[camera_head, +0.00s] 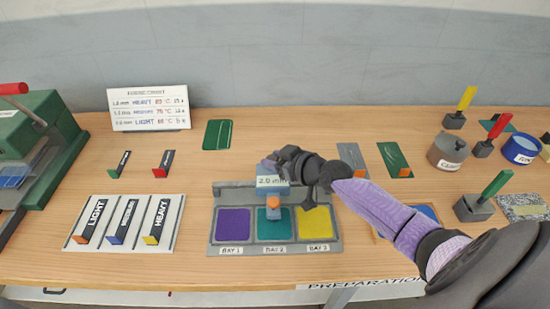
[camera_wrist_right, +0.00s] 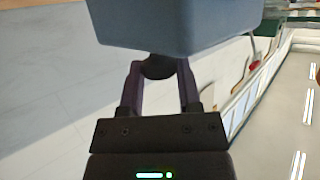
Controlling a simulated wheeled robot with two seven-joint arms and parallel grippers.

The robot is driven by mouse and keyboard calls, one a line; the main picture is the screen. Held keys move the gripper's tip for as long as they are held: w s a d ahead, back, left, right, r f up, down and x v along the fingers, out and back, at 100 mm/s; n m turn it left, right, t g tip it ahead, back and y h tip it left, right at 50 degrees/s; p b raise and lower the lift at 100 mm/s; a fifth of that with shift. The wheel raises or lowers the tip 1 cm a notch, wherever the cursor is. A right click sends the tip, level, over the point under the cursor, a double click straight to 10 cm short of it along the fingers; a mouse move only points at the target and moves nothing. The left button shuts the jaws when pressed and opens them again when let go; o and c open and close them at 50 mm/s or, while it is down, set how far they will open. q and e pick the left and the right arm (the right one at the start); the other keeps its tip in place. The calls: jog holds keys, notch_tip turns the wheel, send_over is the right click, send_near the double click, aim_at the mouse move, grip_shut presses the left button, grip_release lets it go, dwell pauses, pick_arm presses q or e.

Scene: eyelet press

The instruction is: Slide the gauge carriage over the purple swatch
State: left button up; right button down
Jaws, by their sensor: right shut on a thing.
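The gauge carriage (camera_head: 268,194) is a blue block with a "2.0 mm" label and an orange tip. It sits on the grey bay fixture (camera_head: 340,247), over the teal swatch (camera_head: 274,230) in the middle bay. The purple swatch (camera_head: 233,223) lies in the left bay, uncovered. The yellow swatch (camera_head: 314,224) lies in the right bay. My right gripper (camera_head: 272,165) is at the carriage's back. In the right wrist view my right gripper (camera_wrist_right: 160,72) is shut on a dark knob below the blue carriage block (camera_wrist_right: 180,25). My left gripper is not in view.
A white board (camera_head: 70,243) with several labelled sticks lies left of the fixture. A green press (camera_head: 55,140) stands at the far left. A grey pot (camera_head: 448,150), a blue pot (camera_head: 520,150) and upright coloured handles stand at the right. My right arm covers the fixture's right side.

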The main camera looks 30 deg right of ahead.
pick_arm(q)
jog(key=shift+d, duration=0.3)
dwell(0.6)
pick_arm(e)
jog(key=shift+w+a+r, duration=0.1)
jog(key=shift+w+a, duration=0.05)
jog(key=shift+a, duration=0.15)
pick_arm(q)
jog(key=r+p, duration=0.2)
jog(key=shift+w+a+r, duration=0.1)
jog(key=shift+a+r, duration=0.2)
pick_arm(e)
jog(key=w+a, duration=0.4)
jog(key=a, duration=0.3)
jog(key=shift+w+a, duration=0.3)
jog(key=shift+a, duration=0.05)
jog(key=c, duration=0.7)
grip_release()
jog(key=o, duration=0.4)
jog(key=shift+w+a, duration=0.15)
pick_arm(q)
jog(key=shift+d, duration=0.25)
